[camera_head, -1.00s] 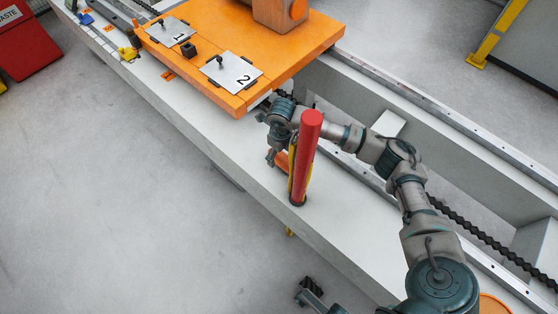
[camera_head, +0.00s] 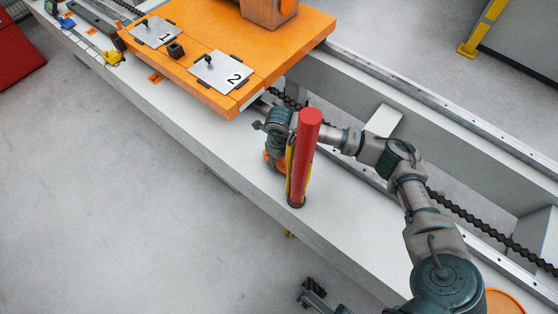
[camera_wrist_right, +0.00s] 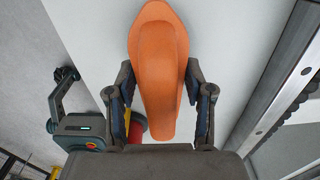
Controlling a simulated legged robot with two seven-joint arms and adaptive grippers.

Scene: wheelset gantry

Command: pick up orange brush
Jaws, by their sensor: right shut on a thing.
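The orange brush (camera_wrist_right: 160,70) lies between the two fingers of my right gripper (camera_wrist_right: 158,80) in the right wrist view. The fingers press on it from both sides, and its rounded end points away from the palm. In the head view my right gripper (camera_head: 272,148) is over the pale beam, left of a red cylinder. A bit of the orange brush (camera_head: 269,158) shows below it; the cylinder hides part of the gripper. I cannot tell whether the brush touches the beam. A dark part at the bottom edge seems to be my left gripper (camera_head: 313,292); its jaws are unclear.
The red cylinder (camera_head: 306,150) with yellow sides stands upright on the beam (camera_head: 220,150), close to my right gripper. An orange platform (camera_head: 310,50) with plates 1 and 2 is behind it. A rail (camera_head: 440,108) and chain run along the right side. The beam's left edge drops to the floor.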

